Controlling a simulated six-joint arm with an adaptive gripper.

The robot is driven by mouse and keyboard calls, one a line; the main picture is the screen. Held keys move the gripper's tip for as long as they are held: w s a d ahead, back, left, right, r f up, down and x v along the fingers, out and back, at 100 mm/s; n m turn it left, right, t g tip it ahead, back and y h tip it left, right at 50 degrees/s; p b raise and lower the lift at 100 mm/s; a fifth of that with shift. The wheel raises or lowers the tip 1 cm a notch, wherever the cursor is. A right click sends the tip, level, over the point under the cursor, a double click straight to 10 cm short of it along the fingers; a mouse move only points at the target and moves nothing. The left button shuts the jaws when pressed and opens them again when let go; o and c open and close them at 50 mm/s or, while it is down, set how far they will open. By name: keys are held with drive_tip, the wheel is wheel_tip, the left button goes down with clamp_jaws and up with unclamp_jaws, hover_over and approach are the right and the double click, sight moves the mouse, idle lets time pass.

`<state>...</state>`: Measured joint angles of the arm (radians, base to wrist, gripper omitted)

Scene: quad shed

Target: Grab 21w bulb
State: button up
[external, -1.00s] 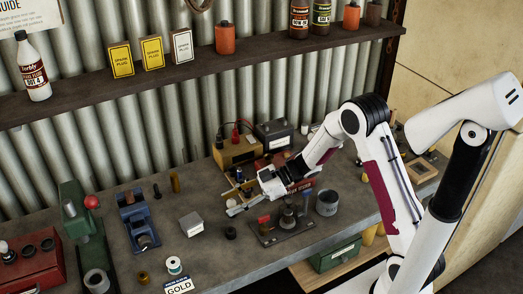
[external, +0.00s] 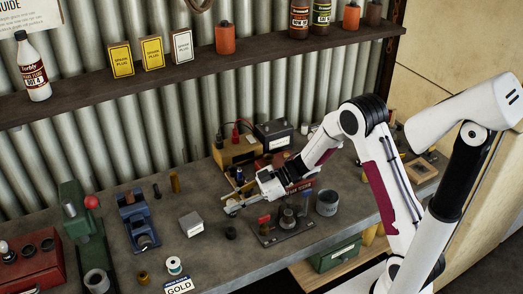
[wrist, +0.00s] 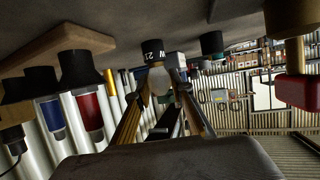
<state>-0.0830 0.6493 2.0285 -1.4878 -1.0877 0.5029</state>
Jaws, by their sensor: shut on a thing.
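In the wrist view the 21w bulb has a pale glass globe (wrist: 159,82) and a black base (wrist: 153,50) with white lettering reading 21 W. The view is turned over, so the base shows above the glass, near the bench surface. My gripper (wrist: 160,88) is shut on the bulb, with one finger on each side of the glass. In the external view my gripper (external: 231,206) is low over the middle of the bench. The bulb is too small and covered to make out clearly there.
A dark stand (external: 283,235) with several parts is close on the right, beside a grey can (external: 326,203). A battery (external: 273,135) and a tan box (external: 236,153) stand behind. A grey-white box (external: 191,224) stands left.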

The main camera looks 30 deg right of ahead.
sight(232, 200)
drive_tip(key=shift+r, duration=0.1)
drive_tip(key=shift+r, duration=4.9)
